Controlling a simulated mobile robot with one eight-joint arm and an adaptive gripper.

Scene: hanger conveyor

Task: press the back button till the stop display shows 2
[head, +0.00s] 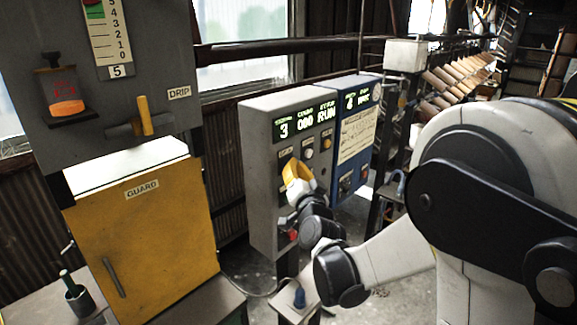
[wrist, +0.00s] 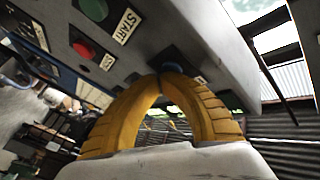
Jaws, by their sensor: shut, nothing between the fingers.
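A grey control box (head: 259,195) stands in the middle of the head view. Its lit display (head: 304,121) reads 3, 000 and RUN from left to right; the small captions above are too small to read. My gripper (head: 290,165) is at the box's front face, below the display. In the wrist view its yellow fingers (wrist: 160,73) are shut, with the tips at a dark blue button (wrist: 172,67). The tips partly cover that button, and I cannot tell whether they press it. Its label is mostly hidden, so I cannot read it as the back button.
A green button (wrist: 95,8) marked START and a red button (wrist: 82,48) are on the same face. A blue box (head: 357,130) with its own display adjoins on the right. A yellow GUARD cabinet (head: 150,225) stands left. A rail with hanging items (head: 455,80) runs behind.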

